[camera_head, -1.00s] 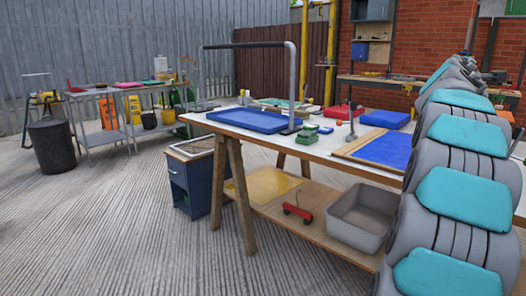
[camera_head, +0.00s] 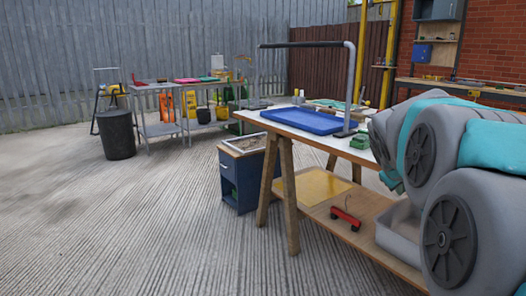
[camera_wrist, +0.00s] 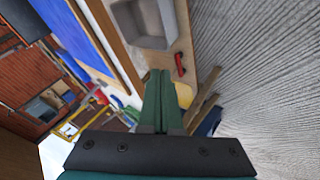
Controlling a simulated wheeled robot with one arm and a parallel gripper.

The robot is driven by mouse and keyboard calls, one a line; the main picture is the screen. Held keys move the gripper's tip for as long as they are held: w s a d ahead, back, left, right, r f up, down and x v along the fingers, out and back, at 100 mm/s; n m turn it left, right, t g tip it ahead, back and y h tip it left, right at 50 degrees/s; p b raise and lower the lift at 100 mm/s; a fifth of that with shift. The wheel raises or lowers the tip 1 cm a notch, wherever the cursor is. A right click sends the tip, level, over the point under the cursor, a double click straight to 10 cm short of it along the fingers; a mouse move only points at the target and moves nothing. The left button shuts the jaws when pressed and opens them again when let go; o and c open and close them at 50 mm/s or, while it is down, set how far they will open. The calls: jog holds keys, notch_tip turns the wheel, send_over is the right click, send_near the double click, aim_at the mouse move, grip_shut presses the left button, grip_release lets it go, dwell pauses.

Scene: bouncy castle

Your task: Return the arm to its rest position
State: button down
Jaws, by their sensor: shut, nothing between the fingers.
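My arm (camera_head: 450,175), grey with teal panels, is folded into a bulky shape at the right of the head view. It hides the right part of the trestle table (camera_head: 400,265). My gripper (camera_wrist: 157,82) shows in the wrist view with its two green fingers together. It is shut and empty. Beyond the fingers, the wrist view shows the grey bin (camera_wrist: 143,22) and the red object (camera_wrist: 180,65) on the table's lower shelf. The gripper itself cannot be made out in the head view.
A blue tray (camera_head: 302,121) lies on the table top under a pipe frame (camera_head: 352,80). A blue cabinet (camera_head: 236,180) stands at the table's left end. A dark bin (camera_head: 116,134) stands further left. Open ribbed floor (camera_head: 130,230) fills the left and front.

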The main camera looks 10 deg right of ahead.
jog(key=s+a+f+g+y, duration=0.1)
jog(key=s+a+f+y, duration=0.1)
jog(key=s+a+f, duration=0.35)
jog(key=s+a+f+g+y, duration=0.1)
jog(key=s+a+f, duration=0.2)
jog(key=a, duration=0.5)
jog(key=s+a+f+g+y, duration=0.1)
jog(key=s+a+f+y, duration=0.1)
jog(key=s+a+f, duration=0.4)
jog(key=s+a+f+m+g+y, duration=0.1)
jog(key=s+a+f+g, duration=0.3)
jog(key=s+a, duration=0.8)
jog(key=shift+s+a+f+y, duration=0.2)
jog(key=shift+s+f+y, duration=0.5)
jog(key=shift+s, duration=0.55)
jog(key=shift+d+f, duration=0.1)
jog(key=shift+d, duration=0.05)
